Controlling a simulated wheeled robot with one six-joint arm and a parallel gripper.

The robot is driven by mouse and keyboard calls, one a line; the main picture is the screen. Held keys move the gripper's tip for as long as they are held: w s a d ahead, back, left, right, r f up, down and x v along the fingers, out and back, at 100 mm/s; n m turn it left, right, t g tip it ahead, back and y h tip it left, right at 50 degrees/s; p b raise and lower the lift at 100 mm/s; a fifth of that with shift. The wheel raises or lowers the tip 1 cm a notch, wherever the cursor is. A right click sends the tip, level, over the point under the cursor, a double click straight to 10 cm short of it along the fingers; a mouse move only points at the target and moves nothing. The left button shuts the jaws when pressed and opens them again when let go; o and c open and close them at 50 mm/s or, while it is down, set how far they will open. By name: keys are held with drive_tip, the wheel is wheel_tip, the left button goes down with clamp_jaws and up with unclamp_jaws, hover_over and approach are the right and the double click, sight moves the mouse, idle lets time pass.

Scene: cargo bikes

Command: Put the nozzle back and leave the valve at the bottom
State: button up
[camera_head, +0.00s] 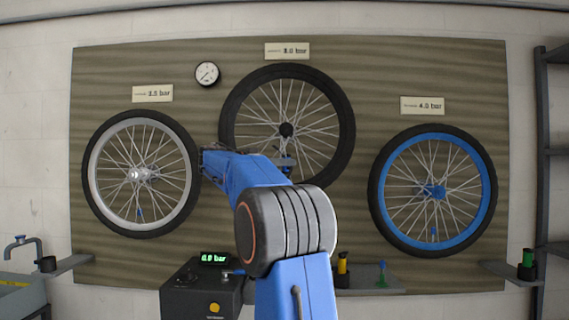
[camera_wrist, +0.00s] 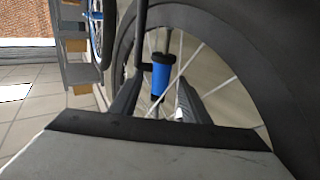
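The black-tyred middle wheel (camera_head: 340,105) hangs on the board, and the arm covers its lower left part. A blue cylinder with dark ends (camera_wrist: 160,75) shows in front of its spokes in the wrist view; I cannot tell whether it is the nozzle or the valve. My gripper (camera_wrist: 162,88) has its two fingers apart around this cylinder, with a visible gap on the right side. A dark bar or hose (camera_wrist: 141,35) rises beside it.
A silver-rimmed wheel (camera_head: 97,170) hangs left and a blue-rimmed wheel (camera_head: 490,190) right, each with a blue valve low down. A dark pump box (camera_head: 190,290) with a green display (camera_head: 214,258) stands below. Small shelves (camera_head: 365,281) hold yellow and green items. A gauge (camera_head: 207,73) hangs above.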

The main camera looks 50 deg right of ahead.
drive_tip(key=c, duration=0.9)
drive_tip(key=shift+r, duration=1.05)
drive_tip(key=v, duration=1.2)
drive_tip(key=shift+f, duration=0.2)
drive_tip(key=shift+d, duration=0.15)
drive_tip(key=shift+x, duration=4.1)
drive_tip(key=shift+r, duration=0.15)
